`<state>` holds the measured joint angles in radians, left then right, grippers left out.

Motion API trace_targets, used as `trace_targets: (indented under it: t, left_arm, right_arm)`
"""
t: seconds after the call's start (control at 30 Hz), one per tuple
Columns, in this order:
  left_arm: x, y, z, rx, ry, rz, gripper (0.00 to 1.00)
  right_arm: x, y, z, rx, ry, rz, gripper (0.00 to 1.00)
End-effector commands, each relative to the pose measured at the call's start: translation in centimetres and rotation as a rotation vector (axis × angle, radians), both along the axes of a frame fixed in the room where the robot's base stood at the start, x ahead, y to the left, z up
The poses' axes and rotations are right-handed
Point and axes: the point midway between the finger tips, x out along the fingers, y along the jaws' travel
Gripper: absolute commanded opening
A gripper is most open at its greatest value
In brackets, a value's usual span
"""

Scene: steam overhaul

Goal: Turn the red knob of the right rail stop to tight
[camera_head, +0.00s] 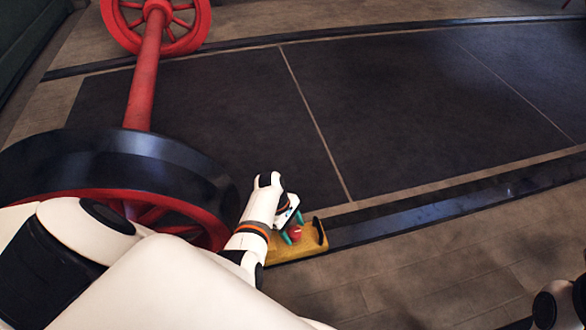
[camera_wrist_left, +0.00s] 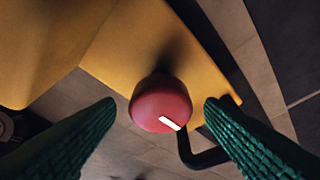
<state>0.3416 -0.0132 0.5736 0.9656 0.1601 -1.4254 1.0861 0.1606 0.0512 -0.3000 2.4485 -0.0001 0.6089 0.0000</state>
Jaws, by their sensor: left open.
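The red knob (camera_head: 294,232) sits on top of the yellow rail stop (camera_head: 290,250) on the near rail, beside the large wheel. In the left wrist view the knob (camera_wrist_left: 160,104) is a red disc with a white mark at its lower right. The yellow body (camera_wrist_left: 150,40) lies behind it, and a black bent handle (camera_wrist_left: 204,158) is at the lower right. My left gripper (camera_head: 293,224) is over the stop with its teal fingers open. In the left wrist view the fingers (camera_wrist_left: 158,130) stand on either side of the knob, apart from it.
A red and black wheelset (camera_head: 145,70) stands on the rails at the left, its near wheel (camera_head: 110,165) close to my left arm. The near rail (camera_head: 450,205) runs clear to the right. Dark floor panels (camera_head: 400,100) between the rails are empty.

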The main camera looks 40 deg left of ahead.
Motion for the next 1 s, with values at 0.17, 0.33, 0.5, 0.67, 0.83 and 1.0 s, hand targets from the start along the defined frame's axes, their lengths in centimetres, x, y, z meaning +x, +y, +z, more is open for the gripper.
trace_targets:
  t: [0.17, 0.33, 0.5, 0.67, 0.83, 1.0]
  left_arm:
    - [0.02, -0.13, -0.25, 0.0, 0.0, 0.0, 0.63]
    - [0.02, -0.12, -0.22, 0.0, 0.0, 0.0, 0.61]
    - [0.01, -0.11, -0.22, 0.0, 0.0, 0.0, 0.33]
    - [0.0, -0.1, -0.22, 0.0, 0.001, 0.0, 0.18]
    - [0.0, -0.08, -0.17, 0.0, 0.002, -0.019, 0.18]
    - [0.07, -0.02, -0.06, 0.001, 0.002, -0.085, 0.18]
  right_arm:
    - [-0.06, 0.02, 0.13, 0.0, -0.006, -0.001, 0.36]
    - [-0.06, 0.02, 0.15, 0.0, -0.005, -0.001, 0.36]
    - [-0.06, 0.03, 0.14, 0.0, -0.005, -0.001, 0.36]
    - [-0.07, 0.03, 0.14, 0.0, -0.006, 0.0, 0.36]
    - [-0.1, 0.02, 0.28, 0.0, -0.007, 0.001, 0.36]
    - [-0.13, -0.03, 0.47, 0.003, -0.005, 0.002, 0.36]
